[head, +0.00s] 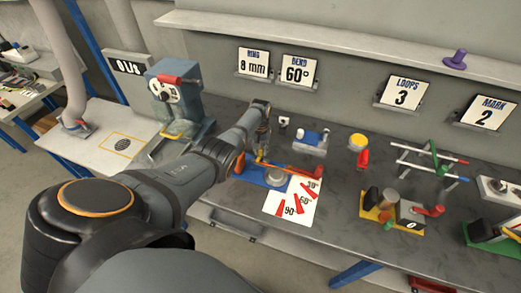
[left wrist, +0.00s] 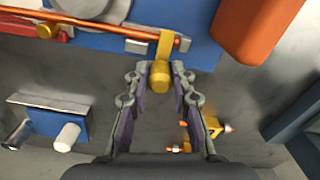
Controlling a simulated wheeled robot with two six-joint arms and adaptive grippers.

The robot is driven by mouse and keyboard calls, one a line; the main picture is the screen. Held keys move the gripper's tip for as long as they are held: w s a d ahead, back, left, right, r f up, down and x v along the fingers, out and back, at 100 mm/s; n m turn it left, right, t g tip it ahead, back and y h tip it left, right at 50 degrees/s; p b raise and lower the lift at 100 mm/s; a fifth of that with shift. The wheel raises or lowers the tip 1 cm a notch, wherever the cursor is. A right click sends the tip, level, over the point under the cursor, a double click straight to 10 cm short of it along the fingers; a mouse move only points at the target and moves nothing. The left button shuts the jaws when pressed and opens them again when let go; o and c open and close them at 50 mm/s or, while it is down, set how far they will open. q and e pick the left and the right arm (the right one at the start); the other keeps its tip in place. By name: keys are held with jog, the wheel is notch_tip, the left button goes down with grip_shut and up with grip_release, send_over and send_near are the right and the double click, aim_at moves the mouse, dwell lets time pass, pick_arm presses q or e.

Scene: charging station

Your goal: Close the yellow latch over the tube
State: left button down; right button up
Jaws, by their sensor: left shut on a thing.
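The yellow latch (left wrist: 166,47) shows in the left wrist view as a flat strap with a rounded knob (left wrist: 159,76). The strap appears to cross the copper-orange tube (left wrist: 110,35) near its right end, on the blue bender base (left wrist: 205,50). My left gripper (left wrist: 160,82) has its fingers on both sides of the knob, shut on it near the tips. My right gripper is in neither view.
A large orange handle (left wrist: 258,22) stands close to the right of the latch. The white angle sheet (head: 291,204) lies in front of the base. A white-and-blue block (head: 311,142) and a yellow-topped item (head: 358,142) stand to the right. Signs line the wall behind.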

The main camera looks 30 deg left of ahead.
pick_arm(q)
jog(key=c, duration=1.1)
grip_release()
jog(key=shift+r, duration=0.1)
notch_tip(320, 180, up, 12)
jog(key=shift+f, duration=0.1)
jog(key=shift+f, duration=0.1)
